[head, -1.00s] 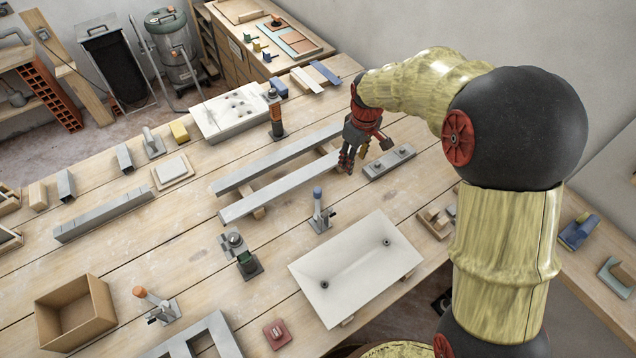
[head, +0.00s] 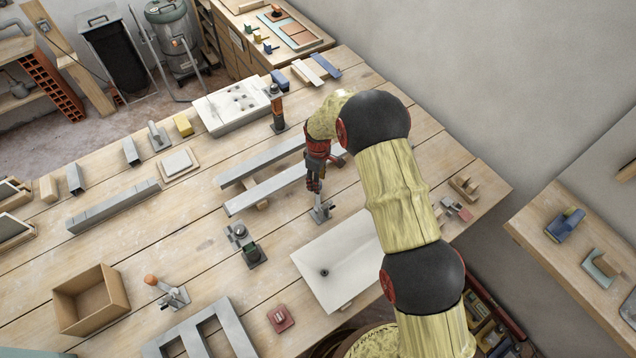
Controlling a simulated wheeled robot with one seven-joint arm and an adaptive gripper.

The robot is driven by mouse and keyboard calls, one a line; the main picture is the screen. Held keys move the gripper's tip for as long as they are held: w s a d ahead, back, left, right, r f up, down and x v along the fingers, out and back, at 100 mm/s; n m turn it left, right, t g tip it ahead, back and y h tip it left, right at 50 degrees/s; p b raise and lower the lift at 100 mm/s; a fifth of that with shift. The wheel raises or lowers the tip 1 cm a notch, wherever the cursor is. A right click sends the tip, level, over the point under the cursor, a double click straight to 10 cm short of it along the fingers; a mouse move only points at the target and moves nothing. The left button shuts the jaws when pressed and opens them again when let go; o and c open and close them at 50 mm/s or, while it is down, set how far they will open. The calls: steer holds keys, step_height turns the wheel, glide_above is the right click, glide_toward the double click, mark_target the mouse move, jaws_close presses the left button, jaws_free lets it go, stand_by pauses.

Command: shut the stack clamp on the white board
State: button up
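The white board (head: 322,250) lies near the front of the bench, right of centre, with a dark round fitting on its face; my arm covers its right part. An upright toggle clamp (head: 321,213) on a small grey base stands just behind the board's back edge. I cannot tell for certain that this is the stack clamp. My gripper (head: 314,188) points down at the top of this clamp and hides its handle. I cannot tell whether the fingers touch the handle or how far apart they are.
Two long grey bars (head: 262,192) lie behind the clamp. An open cardboard box (head: 92,298) and a grey frame (head: 205,330) are at front left.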

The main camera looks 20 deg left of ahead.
steer(key=shift+f, duration=1.05)
steer(key=shift+c, duration=1)
steer(key=c, duration=0.8)
jaws_close()
